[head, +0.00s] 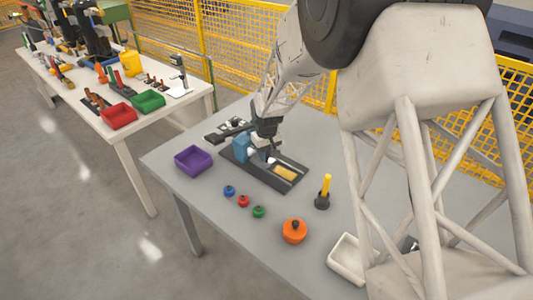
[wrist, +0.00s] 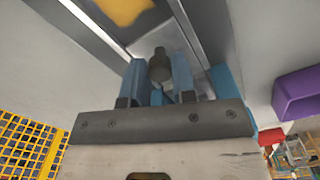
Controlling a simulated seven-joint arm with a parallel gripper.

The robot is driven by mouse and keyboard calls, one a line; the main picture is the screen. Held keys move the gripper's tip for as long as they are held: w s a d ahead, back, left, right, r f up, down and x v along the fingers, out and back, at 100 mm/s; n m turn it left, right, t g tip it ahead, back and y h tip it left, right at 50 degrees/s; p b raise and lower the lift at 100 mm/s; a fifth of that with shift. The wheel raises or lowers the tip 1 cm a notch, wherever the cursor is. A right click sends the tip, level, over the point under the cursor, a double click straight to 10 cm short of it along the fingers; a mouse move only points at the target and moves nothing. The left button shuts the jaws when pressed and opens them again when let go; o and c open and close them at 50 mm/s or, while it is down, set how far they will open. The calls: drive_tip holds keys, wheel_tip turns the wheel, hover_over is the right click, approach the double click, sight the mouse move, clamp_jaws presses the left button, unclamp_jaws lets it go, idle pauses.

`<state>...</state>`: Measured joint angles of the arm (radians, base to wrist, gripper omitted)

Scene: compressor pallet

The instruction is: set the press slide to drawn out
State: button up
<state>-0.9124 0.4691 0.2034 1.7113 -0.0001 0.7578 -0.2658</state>
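The press (head: 266,168) stands on the grey table, with a dark base, pale rails and a blue block (head: 242,147) at its left end. A yellow piece (head: 285,173) lies between the rails at its right end and shows in the wrist view (wrist: 122,10). My gripper (head: 268,150) is down at the press, beside the blue block. In the wrist view its two blue fingers (wrist: 158,80) stand on either side of a dark, round-topped knob (wrist: 160,64) between the rails. Whether both fingers touch the knob is unclear. The slide's lower part is hidden by my gripper.
A purple bin (head: 193,159) stands left of the press. Blue, red and green knobs (head: 243,201), an orange lidded pot (head: 294,231), a yellow-handled tool in a dark stand (head: 323,192) and a white tray (head: 348,259) stand in front and right. Yellow fencing (head: 230,45) runs behind.

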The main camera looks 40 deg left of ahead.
clamp_jaws()
drive_tip(key=shift+d, duration=5.2)
drive_tip(key=o, duration=0.8)
unclamp_jaws()
drive_tip(key=shift+r, duration=0.1)
drive_tip(key=shift+r, duration=3.85)
